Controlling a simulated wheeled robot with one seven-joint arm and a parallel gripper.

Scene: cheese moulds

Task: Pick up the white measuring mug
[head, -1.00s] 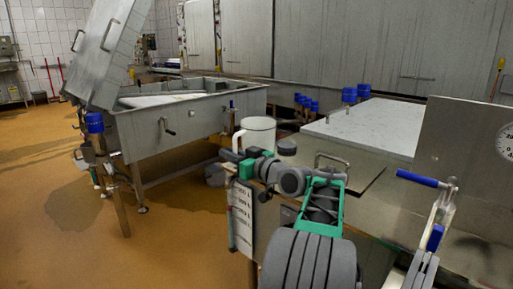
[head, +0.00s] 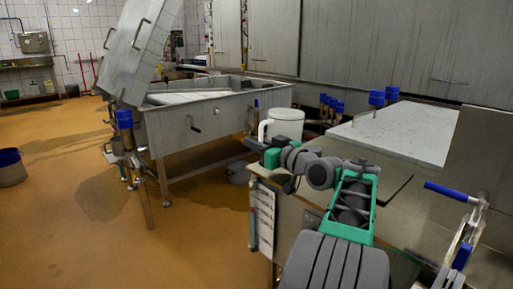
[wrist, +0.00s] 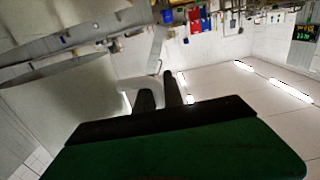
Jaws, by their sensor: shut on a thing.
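The white measuring mug (head: 286,123) stands out in the middle of the head view, beyond the near left corner of the steel table, with its handle on the left side. My gripper (head: 262,147) is at the handle side, shut on the handle. In the wrist view the mug's large pale body (wrist: 60,110) fills the left, and the two dark fingertips of my gripper (wrist: 160,93) are at its white handle. The mug looks roughly upright in the head view. My arm hides the area under the mug, so its clearance is hard to judge.
A steel vat (head: 205,122) with a raised lid stands behind to the left. A white-topped table (head: 400,132) and blue-capped posts (head: 376,98) are to the right. A steel worktop (head: 400,215) lies under my arm. A bucket (head: 11,168) stands on open floor at left.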

